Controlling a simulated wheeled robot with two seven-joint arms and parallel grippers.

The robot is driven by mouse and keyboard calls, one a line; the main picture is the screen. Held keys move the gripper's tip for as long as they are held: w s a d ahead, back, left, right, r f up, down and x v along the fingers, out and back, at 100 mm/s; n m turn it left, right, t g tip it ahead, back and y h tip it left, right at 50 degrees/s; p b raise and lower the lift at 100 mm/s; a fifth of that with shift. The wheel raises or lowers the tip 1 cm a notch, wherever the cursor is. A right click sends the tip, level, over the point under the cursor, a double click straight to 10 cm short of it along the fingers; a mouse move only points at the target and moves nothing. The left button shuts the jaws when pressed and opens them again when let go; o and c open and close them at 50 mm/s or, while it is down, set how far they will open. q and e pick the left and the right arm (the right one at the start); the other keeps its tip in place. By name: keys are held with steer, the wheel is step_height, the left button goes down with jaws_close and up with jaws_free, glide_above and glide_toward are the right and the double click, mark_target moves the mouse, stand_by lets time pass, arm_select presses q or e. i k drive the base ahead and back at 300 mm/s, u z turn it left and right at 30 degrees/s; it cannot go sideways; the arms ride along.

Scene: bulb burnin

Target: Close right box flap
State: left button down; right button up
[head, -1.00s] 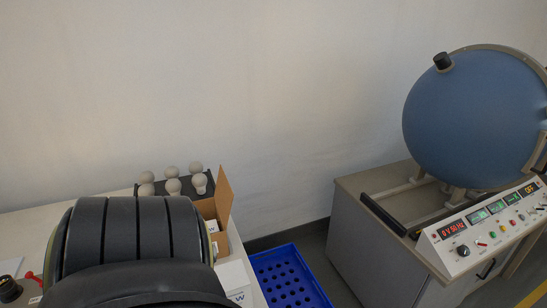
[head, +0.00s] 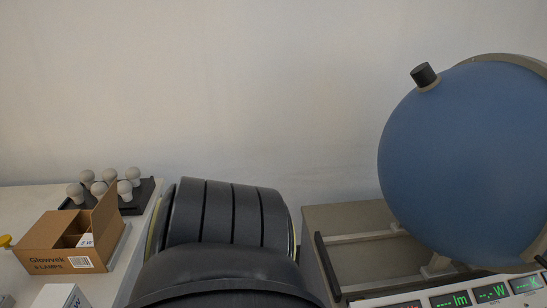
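An open brown cardboard box (head: 50,263) marked "Glowvek 6 LAMPS" stands on the table at the left of the head view. Its right flap (head: 105,214) stands up along the right side. Inside show cardboard dividers and a small white carton (head: 86,241) marked "W". I cannot make out the state of the box's other flaps. Neither of my grippers is in view. A large dark ribbed part of my own arm fills the lower middle, to the right of the box.
Several white bulbs (head: 133,176) stand in a black tray (head: 146,193) behind the box. A white carton (head: 61,297) is in front of it. At the right, a big blue sphere (head: 465,160) stands over a control panel (head: 470,297) on a grey cabinet.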

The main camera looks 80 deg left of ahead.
mark_target(101, 217)
steer(key=u, duration=3.85)
steer(key=k, duration=0.95)
steer(key=u, duration=1)
steer(key=i, duration=0.9)
steer(key=z, duration=0.65)
steer(key=i, duration=0.65)
steer(key=z, duration=0.55)
